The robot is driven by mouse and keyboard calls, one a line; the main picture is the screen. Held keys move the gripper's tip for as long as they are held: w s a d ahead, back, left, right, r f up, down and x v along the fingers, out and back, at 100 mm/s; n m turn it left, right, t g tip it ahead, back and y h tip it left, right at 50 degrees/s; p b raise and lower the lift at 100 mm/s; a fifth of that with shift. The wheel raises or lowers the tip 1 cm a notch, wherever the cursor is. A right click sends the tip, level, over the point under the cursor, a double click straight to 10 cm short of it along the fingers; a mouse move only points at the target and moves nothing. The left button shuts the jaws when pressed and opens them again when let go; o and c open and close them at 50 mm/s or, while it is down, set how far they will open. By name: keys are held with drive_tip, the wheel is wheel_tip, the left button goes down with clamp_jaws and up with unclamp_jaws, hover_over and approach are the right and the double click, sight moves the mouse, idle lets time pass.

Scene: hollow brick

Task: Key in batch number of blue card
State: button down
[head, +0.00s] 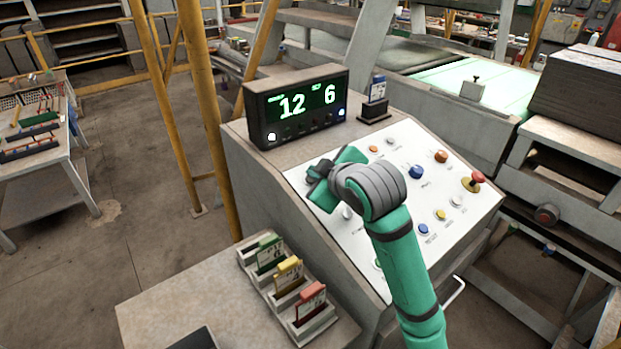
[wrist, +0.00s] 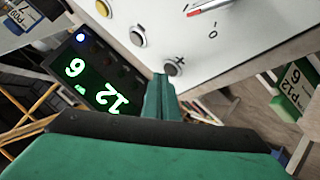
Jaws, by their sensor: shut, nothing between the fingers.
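The blue card (head: 377,88) stands in a dark holder on top of the console, right of the display; its print is too small to read. The display (head: 293,107) shows a green 12 on the left and 6 on the right; it also appears rotated in the wrist view (wrist: 95,80). My gripper (head: 318,184) is shut and empty over the left part of the white button panel (head: 365,226). In the wrist view, the fingertips (wrist: 160,80) are close beside a grey button (wrist: 173,66) marked "+". I cannot tell whether they touch it.
Green (head: 270,252), yellow (head: 289,274) and red (head: 311,300) cards stand in a rack on the lower table. Other panel controls include a blue knob (head: 416,172) and a red mushroom button (head: 477,177). A yellow post (head: 203,90) rises left of the console.

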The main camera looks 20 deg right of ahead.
drive_tip(key=shift+w+f, duration=0.1)
drive_tip(key=shift+f, duration=0.25)
idle(0.6)
drive_tip(key=shift+s+r, duration=0.3)
drive_tip(key=shift+r, duration=0.45)
drive_tip(key=shift+r, duration=0.1)
drive_tip(key=r, duration=0.3)
drive_tip(key=s+r, duration=0.1)
drive_tip(key=shift+s+d+r, duration=0.1)
drive_tip(key=shift+d+r, duration=0.15)
drive_tip(key=shift+r, duration=0.05)
idle(0.8)
